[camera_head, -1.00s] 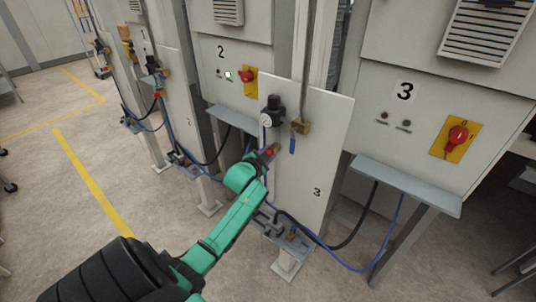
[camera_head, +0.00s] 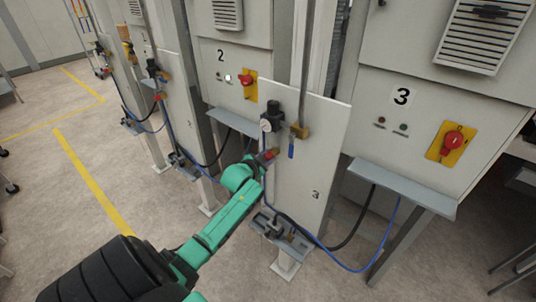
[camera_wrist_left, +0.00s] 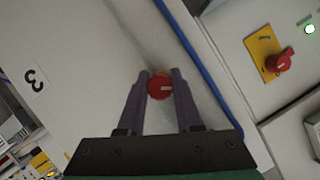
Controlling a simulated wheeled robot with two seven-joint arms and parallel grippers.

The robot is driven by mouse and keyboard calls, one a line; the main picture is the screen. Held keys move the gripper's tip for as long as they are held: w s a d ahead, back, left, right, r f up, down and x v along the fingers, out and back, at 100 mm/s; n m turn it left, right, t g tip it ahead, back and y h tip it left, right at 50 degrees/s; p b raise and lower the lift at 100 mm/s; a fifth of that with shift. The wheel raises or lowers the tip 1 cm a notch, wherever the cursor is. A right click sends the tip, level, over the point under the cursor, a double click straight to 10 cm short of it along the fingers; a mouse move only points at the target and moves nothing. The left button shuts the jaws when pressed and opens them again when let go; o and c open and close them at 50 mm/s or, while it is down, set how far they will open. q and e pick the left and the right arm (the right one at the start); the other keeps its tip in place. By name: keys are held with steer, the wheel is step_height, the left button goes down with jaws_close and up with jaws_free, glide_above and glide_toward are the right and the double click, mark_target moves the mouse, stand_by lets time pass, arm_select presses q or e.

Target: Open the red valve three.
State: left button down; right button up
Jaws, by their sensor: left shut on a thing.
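The red valve three (camera_wrist_left: 160,87) is a small round red knob in the left wrist view, beside the panel marked 3 (camera_head: 302,180). My left gripper (camera_wrist_left: 160,82) has its two dark fingers on either side of the knob and is shut on it. In the head view the red valve (camera_head: 270,154) shows small at the panel's left edge, and my green left arm reaches to it from the lower left, partly hiding the gripper. The knob carries a pale mark. My right gripper is in neither view.
A gauge with a black regulator (camera_head: 272,118) and a brass fitting with a blue lever (camera_head: 292,146) sit above the valve. Cabinet 3 has a red rotary switch (camera_head: 453,143) on yellow. A blue hose (camera_head: 345,266) hangs below. Open floor lies left.

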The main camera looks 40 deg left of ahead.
arm_select(q)
steer(key=shift+s+f+n+h+p, duration=0.15)
steer(key=shift+f+n+h+p, duration=0.05)
steer(key=shift+n+h+p, duration=0.55)
steer(key=shift+f+n+h, duration=0.1)
steer(key=shift+n+h, duration=0.15)
steer(key=shift+n, duration=0.2)
steer(key=shift+f+n+h+b, duration=0.1)
steer(key=shift+n+h+b, duration=0.25)
steer(key=shift+n, duration=0.35)
steer(key=shift+d, duration=0.1)
steer(key=c, duration=0.6)
jaws_free()
steer(key=shift+s+r, duration=0.1)
steer(key=shift+r, duration=0.2)
